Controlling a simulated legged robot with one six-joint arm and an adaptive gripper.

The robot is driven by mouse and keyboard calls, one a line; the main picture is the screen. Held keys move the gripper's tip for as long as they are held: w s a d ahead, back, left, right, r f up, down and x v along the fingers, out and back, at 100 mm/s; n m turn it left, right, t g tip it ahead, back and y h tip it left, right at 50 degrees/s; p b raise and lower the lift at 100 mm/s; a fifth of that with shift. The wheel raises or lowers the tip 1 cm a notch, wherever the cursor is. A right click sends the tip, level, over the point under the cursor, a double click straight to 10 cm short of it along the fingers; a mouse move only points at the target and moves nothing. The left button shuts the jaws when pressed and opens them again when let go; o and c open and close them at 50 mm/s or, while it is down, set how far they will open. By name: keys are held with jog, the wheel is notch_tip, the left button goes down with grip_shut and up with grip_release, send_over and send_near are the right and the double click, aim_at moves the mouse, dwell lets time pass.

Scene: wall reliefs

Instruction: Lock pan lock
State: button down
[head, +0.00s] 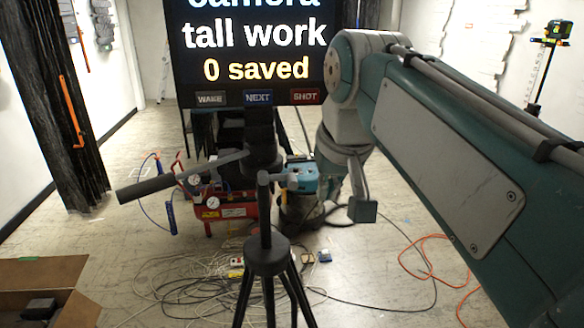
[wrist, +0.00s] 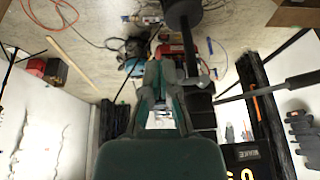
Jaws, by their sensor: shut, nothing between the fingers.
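A dark tripod (head: 268,255) stands upright in the middle of the head view. At the top of its column a short grey crosspiece (head: 278,177) sticks out to the right; it looks like the pan lock. In the wrist view this crosspiece (wrist: 192,81) lies just right of my gripper (wrist: 160,68). My gripper's fingers are shut, with nothing seen between them. I cannot tell whether they touch the crosspiece. A black pan handle (head: 148,188) reaches left from the head; it also shows in the wrist view (wrist: 284,86).
A red machine (head: 228,208) and a blue one (head: 303,176) sit on the floor there. Loose cables (head: 190,285) cover the floor around the tripod legs. A cardboard box (head: 45,275) is at lower left.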

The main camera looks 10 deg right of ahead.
notch_tip(320, 180, up, 12)
jog(key=f+g, duration=0.1)
send_over(295, 179)
jog(key=s+d, duration=0.1)
jog(key=s, duration=0.3)
jog(key=shift+w+r, duration=0.25)
jog(key=shift+f, duration=0.1)
jog(key=x, duration=0.4)
jog(key=s+x, duration=0.1)
jog(key=x, duration=0.8)
jog(key=shift+s+a+f, duration=0.1)
jog(key=shift+a+f, duration=0.25)
jog(key=shift+f, duration=0.1)
jog(key=shift+d+f+m+y, duration=0.2)
jog(key=shift+f+m+y, duration=0.1)
jog(key=shift+y, duration=0.3)
notch_tip(295, 179, down, 8)
jog(key=a+m+t+y, duration=0.1)
jog(key=m+t+y, duration=0.1)
jog(key=y, duration=1.1)
jog(key=shift+a+m+y, duration=0.25)
jog(key=shift+m+y, duration=0.05)
jog(key=shift+y, duration=0.1)
jog(key=shift+r, duration=0.15)
